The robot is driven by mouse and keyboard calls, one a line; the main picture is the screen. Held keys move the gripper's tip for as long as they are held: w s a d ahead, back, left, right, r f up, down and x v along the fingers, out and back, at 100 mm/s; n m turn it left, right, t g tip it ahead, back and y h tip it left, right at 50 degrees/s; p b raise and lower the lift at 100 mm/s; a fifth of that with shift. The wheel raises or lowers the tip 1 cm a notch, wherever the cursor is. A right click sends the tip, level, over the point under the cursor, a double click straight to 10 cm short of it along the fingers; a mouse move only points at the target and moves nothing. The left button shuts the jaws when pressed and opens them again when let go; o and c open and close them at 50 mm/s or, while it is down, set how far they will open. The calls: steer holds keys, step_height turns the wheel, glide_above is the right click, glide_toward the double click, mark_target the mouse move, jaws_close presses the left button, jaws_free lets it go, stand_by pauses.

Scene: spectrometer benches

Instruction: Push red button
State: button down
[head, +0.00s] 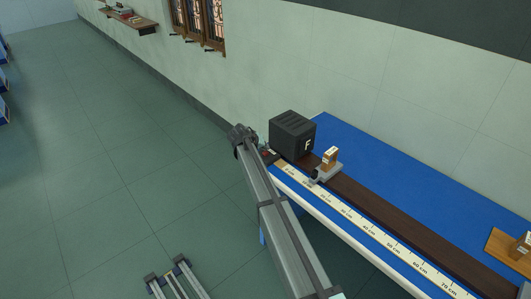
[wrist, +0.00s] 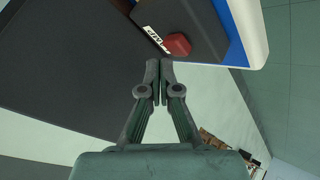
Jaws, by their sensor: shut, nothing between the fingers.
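The red button (wrist: 178,44) shows in the wrist view as a red cap on a dark base, beside a small white label with dark lettering (wrist: 155,39). My gripper (wrist: 159,66) is shut and empty. In the wrist picture its fingertips lie just below and left of the button; a gap shows between them and the red cap. In the head view my gripper (head: 268,151) is at the near left end of the bench, beside the black box marked F (head: 292,135). My arm partly hides that spot, and the button is hard to make out there.
The blue bench (head: 400,170) carries a long dark rail (head: 385,215) with a centimetre scale (head: 365,228). A small wooden block on a grey holder (head: 329,160) stands near the black box. Another wooden piece (head: 510,250) is at the right. Open floor (head: 130,180) lies left.

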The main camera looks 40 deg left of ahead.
mark_target(264, 153)
steer(key=shift+f, duration=0.1)
stand_by(0.3)
steer(key=shift+f+b, duration=0.35)
steer(key=shift+b, duration=0.2)
steer(key=shift+f, duration=0.25)
stand_by(0.3)
steer(key=shift+r, duration=0.7)
steer(key=shift+r, duration=0.1)
steer(key=shift+r+p, duration=0.3)
steer(key=shift+r, duration=2.65)
